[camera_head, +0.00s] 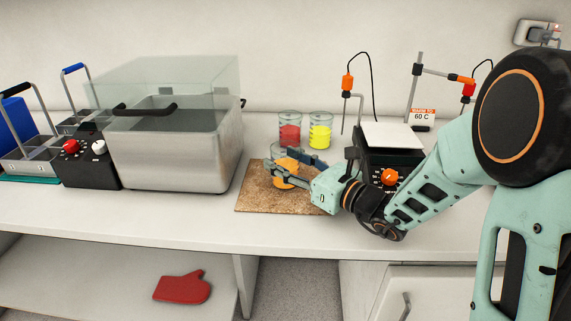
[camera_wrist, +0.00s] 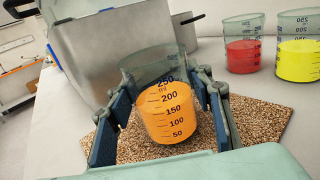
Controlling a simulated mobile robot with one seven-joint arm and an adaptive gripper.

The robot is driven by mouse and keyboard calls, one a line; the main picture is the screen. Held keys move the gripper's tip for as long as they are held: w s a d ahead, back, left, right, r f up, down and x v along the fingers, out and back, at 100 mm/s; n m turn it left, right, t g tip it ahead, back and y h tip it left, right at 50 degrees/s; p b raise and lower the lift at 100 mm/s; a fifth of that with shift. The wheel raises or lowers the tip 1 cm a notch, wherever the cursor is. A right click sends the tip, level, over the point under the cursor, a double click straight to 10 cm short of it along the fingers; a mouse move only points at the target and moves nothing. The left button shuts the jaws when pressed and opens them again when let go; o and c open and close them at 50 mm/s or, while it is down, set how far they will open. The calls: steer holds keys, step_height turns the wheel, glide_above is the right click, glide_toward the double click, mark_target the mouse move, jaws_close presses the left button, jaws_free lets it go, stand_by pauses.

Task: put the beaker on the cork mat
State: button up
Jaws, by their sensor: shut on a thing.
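The beaker (camera_wrist: 172,110) holds orange liquid and sits between the fingers of my gripper (camera_wrist: 160,105) in the wrist view. In the head view the beaker (camera_head: 283,178) is partly hidden by my gripper (camera_head: 288,168). My gripper is shut on it. The beaker looks nearly upright and is over the cork mat (camera_head: 262,197). I cannot tell whether its base touches the mat. The speckled brown cork mat (camera_wrist: 258,119) spreads around and behind the beaker in the wrist view.
A beaker of red liquid (camera_head: 290,134) and one of yellow liquid (camera_head: 320,135) stand behind the mat. A steel bath with a clear lid (camera_head: 180,150) stands left. A hotplate (camera_head: 388,152) stands right, near my arm. A red mitt (camera_head: 182,288) lies on the lower shelf.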

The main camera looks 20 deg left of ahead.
steer(key=shift+f, duration=0.15)
steer(key=o, duration=1.4)
steer(key=shift+r, duration=0.2)
steer(key=p+v, duration=0.1)
steer(key=v, duration=1.1)
steer(key=shift+s+f, duration=0.1)
steer(key=shift+s, duration=0.05)
